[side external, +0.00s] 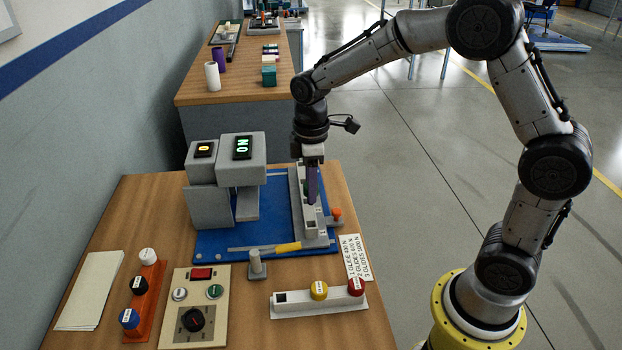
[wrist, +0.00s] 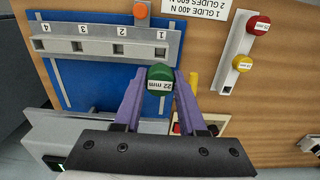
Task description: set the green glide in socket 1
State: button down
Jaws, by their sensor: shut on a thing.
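The green glide (wrist: 160,73), marked 22 mm, is held between the two purple fingers of my gripper (wrist: 160,82). In the side view my gripper (side external: 311,198) points down over the grey socket rail (side external: 318,241) and mostly hides the glide. The rail also shows in the wrist view (wrist: 72,46), with square sockets numbered 1 to 4. Socket 1 (wrist: 161,51) looks empty and lies just beyond the glide in the wrist view. In the side view it is the near opening (side external: 310,225). The glide appears apart from it; its height above the rail is unclear.
An orange knob (side external: 336,213) stands beside the rail. A white holder (side external: 290,310) carries a yellow glide (side external: 319,290) and a red glide (side external: 356,286). A grey machine (side external: 208,206) with lit displays stands left on the blue plate (side external: 215,248). A button panel (side external: 182,333) sits in front.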

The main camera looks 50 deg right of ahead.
jog(key=shift+f, duration=2)
jog(key=shift+f, duration=2.1)
jog(key=shift+c, duration=2)
grip_release()
notch_tip(320, 180, up, 14)
jog(key=shift+f, duration=0.1)
